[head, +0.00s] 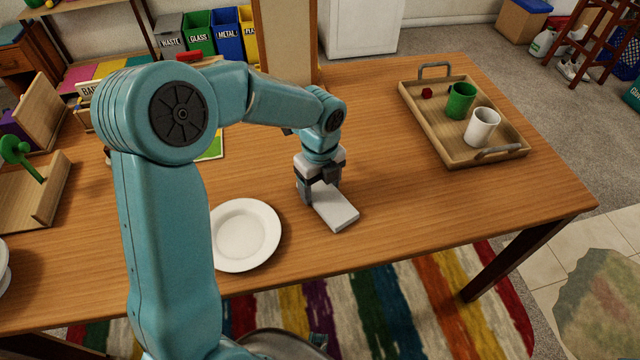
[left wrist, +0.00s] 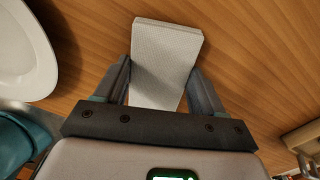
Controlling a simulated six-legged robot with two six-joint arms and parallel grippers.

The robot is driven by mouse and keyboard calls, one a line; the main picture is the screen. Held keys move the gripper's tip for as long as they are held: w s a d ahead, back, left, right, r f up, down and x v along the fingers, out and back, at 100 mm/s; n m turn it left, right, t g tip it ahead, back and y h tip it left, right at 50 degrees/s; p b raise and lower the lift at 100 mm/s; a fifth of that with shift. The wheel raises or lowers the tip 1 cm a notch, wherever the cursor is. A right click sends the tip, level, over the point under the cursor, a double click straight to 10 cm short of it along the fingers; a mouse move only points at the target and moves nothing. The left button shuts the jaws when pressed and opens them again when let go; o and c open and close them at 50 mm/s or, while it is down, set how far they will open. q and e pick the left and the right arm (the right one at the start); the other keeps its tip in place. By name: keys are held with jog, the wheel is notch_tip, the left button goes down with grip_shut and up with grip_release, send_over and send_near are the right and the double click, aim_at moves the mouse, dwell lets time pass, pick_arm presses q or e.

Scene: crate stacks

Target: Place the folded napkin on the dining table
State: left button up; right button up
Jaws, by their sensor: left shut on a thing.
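The folded napkin (head: 336,210) is a flat white rectangle at the wooden dining table (head: 400,215), right of the white plate. My left gripper (head: 318,192) points down and is shut on one end of the napkin. In the left wrist view the napkin (left wrist: 165,60) lies between the two fingers (left wrist: 163,85), with its far end sticking out past them. The napkin is at or just above the table top; I cannot tell whether it touches. My right gripper is not in view.
A white plate (head: 243,236) lies left of the napkin. A wooden tray (head: 450,140) with a green cup (head: 461,101) and a white cup (head: 482,126) stands at the back right. The table is clear between napkin and tray. The front table edge is close.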

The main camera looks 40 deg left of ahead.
aim_at(320, 189)
pick_arm(q)
jog(key=shift+f, duration=0.2)
jog(key=o, duration=1)
jog(key=shift+r, duration=0.1)
jog(key=shift+r, duration=0.2)
notch_tip(320, 189, up, 12)
jog(key=shift+f+p, duration=0.1)
jog(key=shift+p, duration=1.05)
